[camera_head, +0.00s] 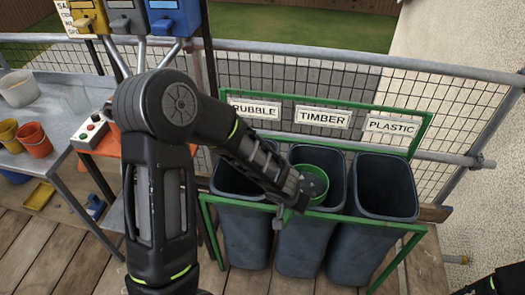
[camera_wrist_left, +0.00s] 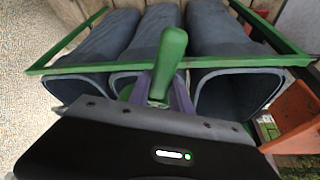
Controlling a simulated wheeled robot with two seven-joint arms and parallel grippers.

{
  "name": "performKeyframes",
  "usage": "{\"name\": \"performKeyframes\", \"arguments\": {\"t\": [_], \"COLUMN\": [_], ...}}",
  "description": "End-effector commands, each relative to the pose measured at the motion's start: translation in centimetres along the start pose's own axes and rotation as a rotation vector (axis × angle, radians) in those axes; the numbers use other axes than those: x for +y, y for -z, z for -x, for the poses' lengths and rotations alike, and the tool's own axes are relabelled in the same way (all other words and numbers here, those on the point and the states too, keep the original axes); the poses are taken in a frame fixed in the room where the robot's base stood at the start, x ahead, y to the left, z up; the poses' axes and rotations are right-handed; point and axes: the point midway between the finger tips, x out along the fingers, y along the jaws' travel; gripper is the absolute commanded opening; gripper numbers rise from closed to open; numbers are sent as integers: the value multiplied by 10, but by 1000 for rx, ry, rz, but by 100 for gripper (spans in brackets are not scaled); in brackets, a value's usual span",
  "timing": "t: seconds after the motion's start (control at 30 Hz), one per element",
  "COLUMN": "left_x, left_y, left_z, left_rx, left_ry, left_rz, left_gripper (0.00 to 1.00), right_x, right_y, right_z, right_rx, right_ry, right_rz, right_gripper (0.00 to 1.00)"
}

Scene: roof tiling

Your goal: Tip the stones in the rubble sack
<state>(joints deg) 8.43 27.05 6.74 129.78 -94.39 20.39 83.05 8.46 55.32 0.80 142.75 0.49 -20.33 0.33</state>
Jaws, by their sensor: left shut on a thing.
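Three dark grey sacks stand in a green frame. The rubble sack (camera_head: 243,235) is on the left under the RUBBLE sign (camera_head: 254,107), and its mouth is partly hidden by my left arm. My left gripper (camera_head: 290,198) is shut on the green handle (camera_wrist_left: 172,62) of a round green container (camera_head: 312,184). My right gripper is out of view.
The plastic sack (camera_head: 385,235) stands on the right and looks empty. The green frame's front bar (camera_wrist_left: 100,62) crosses before the sacks. A mesh fence stands behind. A grey table (camera_head: 60,115) with an orange bucket (camera_head: 34,140) is at the left, a wall at the right.

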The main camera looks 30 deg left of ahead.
Motion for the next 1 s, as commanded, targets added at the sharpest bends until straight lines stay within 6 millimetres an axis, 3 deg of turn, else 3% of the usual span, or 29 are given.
{"name": "performKeyframes", "arguments": {"t": [0.3,0.47,0.57,0.8,0.9,1.0], "left_x": [-1,-19,-45,-134,-158,-169], "left_y": [1,14,30,82,100,112], "left_z": [0,-8,-15,-21,-14,-6], "left_rx": [1,4,6,11,9,6], "left_ry": [2,32,77,253,323,368], "left_rz": [4,74,183,600,767,875], "left_gripper": [0,0,0,0,0,0], "right_x": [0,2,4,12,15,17], "right_y": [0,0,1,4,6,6], "right_z": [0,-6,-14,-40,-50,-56], "right_rx": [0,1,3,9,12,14], "right_ry": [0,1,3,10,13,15], "right_rz": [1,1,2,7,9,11], "right_gripper": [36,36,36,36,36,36]}}
